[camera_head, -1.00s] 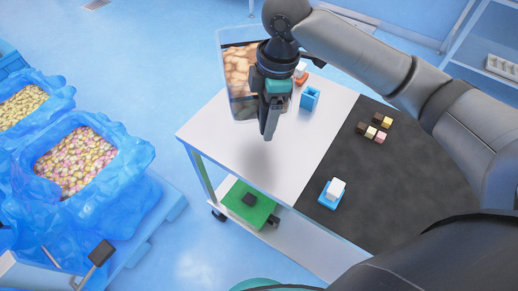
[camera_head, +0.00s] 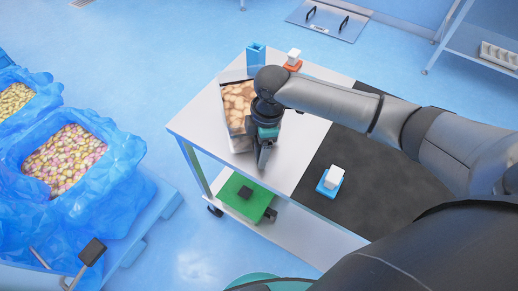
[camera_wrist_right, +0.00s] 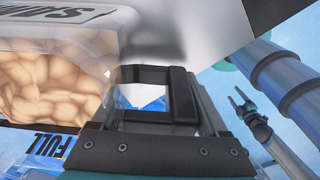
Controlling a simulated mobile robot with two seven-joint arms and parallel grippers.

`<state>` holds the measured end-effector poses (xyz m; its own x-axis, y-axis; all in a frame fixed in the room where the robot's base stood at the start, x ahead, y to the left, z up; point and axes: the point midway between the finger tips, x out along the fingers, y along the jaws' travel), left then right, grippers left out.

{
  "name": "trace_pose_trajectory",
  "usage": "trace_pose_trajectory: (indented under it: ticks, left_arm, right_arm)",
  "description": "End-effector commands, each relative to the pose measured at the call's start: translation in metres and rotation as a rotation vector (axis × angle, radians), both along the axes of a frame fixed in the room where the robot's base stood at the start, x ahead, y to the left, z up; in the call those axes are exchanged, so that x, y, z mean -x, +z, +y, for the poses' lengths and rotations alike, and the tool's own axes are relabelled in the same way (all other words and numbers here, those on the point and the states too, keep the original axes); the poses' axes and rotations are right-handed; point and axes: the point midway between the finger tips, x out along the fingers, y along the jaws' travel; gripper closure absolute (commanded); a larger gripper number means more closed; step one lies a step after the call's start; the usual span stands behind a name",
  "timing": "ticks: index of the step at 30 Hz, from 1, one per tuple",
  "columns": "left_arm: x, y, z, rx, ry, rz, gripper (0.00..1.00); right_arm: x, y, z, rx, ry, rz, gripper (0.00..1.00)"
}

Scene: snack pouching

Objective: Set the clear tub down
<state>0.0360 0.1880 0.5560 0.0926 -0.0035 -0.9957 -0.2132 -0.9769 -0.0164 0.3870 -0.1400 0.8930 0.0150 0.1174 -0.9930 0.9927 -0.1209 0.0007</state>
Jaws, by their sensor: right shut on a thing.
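The clear tub (camera_head: 240,144), holding tan-brown rounded snacks, is upright at the left part of the white table (camera_head: 200,118). Its base looks on or just above the top; I cannot tell which. My right gripper (camera_head: 264,164) is shut on the tub's right side. In the right wrist view the tub's clear wall (camera_wrist_right: 122,92) is beside the dark fingers (camera_wrist_right: 165,93) of this gripper. My left gripper (camera_wrist_right: 240,99) shows small at the right of that view, apart from the tub, with its fingers spread. It does not show in the head view.
A blue holder (camera_head: 256,56) and an orange holder with a white block (camera_head: 293,60) stand at the table's back. A blue tray with a white block (camera_head: 331,180) is on the dark mat (camera_head: 375,210). Bins of snacks (camera_head: 64,160) stand left. The table's front left is bare.

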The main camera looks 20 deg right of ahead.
Motion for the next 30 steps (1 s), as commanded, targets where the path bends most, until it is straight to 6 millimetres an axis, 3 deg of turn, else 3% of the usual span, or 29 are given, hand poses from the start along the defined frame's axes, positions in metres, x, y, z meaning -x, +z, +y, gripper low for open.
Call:
trace_pose_trajectory:
  ticks: [11,12,17,26,30]
  left_arm:
    - [0.0,-0.001,0.0,-0.001,0.0,0.0,0.33]
    - [0.0,-0.001,0.0,-0.001,0.001,0.0,0.33]
    - [0.0,-0.001,0.0,-0.001,0.001,0.0,0.33]
    - [0.0,-0.001,0.0,0.0,0.001,0.0,0.33]
    - [0.0,0.003,0.0,0.0,0.0,0.001,0.33]
  right_arm:
    - [-0.002,-0.005,0.001,-0.002,-0.001,-0.005,1.0]
    - [0.0,-0.006,0.0,-0.002,0.0,-0.001,0.21]
    - [0.0,-0.006,0.001,-0.001,0.0,-0.001,0.03]
    - [0.0,-0.004,0.0,-0.001,0.0,-0.001,0.0]
    - [-0.001,0.012,-0.001,-0.002,0.001,-0.003,0.0]
